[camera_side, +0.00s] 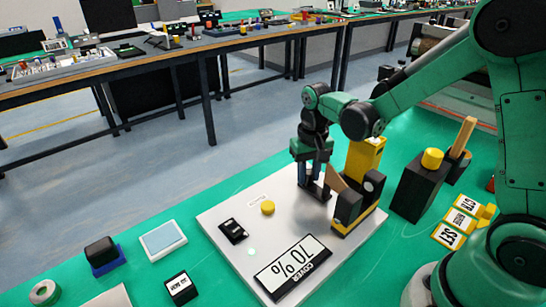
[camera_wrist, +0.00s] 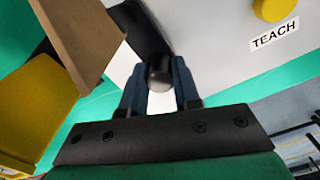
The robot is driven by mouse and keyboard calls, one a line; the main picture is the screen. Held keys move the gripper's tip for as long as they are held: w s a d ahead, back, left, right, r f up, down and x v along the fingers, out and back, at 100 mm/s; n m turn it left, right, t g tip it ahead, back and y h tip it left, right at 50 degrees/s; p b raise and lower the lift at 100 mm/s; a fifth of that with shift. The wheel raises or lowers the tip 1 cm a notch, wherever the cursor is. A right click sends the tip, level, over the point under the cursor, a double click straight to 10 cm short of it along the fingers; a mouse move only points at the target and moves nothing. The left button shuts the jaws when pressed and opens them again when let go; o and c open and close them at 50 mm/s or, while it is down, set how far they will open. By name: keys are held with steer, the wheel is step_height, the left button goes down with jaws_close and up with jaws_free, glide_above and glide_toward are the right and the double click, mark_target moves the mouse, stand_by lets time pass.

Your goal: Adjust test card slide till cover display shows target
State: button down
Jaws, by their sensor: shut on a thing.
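The cover display (camera_side: 292,268) lies on the front of a pale plate (camera_side: 228,262) and reads 70 %, upside down in the side view. My gripper (camera_side: 316,190) is low over the far part of this plate. In the wrist view its blue-grey fingers (camera_wrist: 162,82) are shut on a dark round knob (camera_wrist: 160,70), which I take to be the slide's handle. A tan card (camera_wrist: 80,40) stands left of the fingers; it also shows in the side view (camera_side: 338,184), beside a yellow and black sensor stand (camera_side: 364,160). The slide's track is mostly hidden.
A yellow button (camera_side: 267,208) labelled TEACH in the wrist view and a black switch (camera_side: 233,231) sit on the plate. A black block with a yellow top (camera_side: 420,185) and a holder with a wooden stick (camera_side: 459,150) stand to the right.

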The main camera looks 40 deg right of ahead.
steer(key=shift+w, duration=0.55)
steer(key=c, duration=0.6)
jaws_free()
steer(key=shift+c, duration=0.2)
steer(key=shift+r, duration=0.1)
steer(key=shift+r, duration=2.75)
